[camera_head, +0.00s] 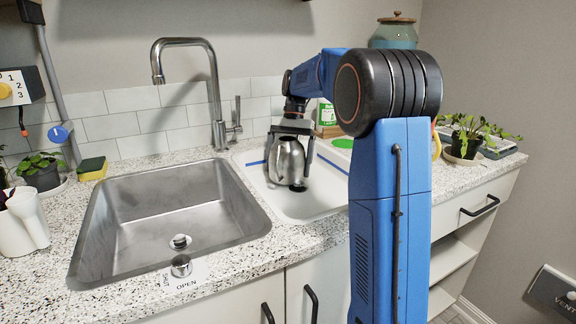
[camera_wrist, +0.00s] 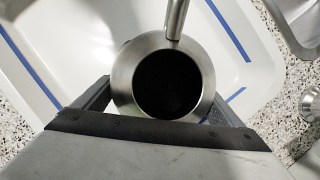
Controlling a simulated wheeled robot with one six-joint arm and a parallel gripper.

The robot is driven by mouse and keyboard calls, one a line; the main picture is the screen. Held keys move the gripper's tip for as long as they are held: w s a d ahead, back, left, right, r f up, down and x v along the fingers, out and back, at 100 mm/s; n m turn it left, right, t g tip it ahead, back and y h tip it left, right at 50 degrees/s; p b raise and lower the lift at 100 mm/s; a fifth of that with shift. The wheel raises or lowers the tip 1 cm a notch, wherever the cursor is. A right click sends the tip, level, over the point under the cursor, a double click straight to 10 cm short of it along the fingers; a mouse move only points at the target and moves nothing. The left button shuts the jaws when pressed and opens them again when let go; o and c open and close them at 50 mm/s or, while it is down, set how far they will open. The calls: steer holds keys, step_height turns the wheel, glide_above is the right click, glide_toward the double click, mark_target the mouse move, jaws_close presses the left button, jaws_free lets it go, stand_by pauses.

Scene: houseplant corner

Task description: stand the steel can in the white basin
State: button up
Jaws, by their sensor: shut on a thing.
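The steel can (camera_head: 290,163) is upright between the fingers of my gripper (camera_head: 290,150), inside the outline of the white basin (camera_head: 318,203). In the wrist view I look down into the can's dark round opening, with its steel rim (camera_wrist: 122,80) between the two fingers (camera_wrist: 160,105). Its spout or tube points to the top of that view. The white basin (camera_wrist: 90,30) lies beneath it, with blue stripes on its surface. I cannot tell whether the can's base touches the basin floor.
A steel sink (camera_head: 180,215) with a tall tap (camera_head: 215,100) is left of the basin. A yellow sponge (camera_head: 92,168) and potted plant (camera_head: 42,175) stand at the left. Another plant (camera_head: 468,137) is at the right. A green-and-white box (camera_head: 327,115) stands behind.

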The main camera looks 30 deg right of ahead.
mark_target(291, 138)
steer(key=shift+f, duration=0.1)
steer(key=o, duration=1.3)
steer(key=shift+c, duration=0.2)
steer(key=v, duration=1.2)
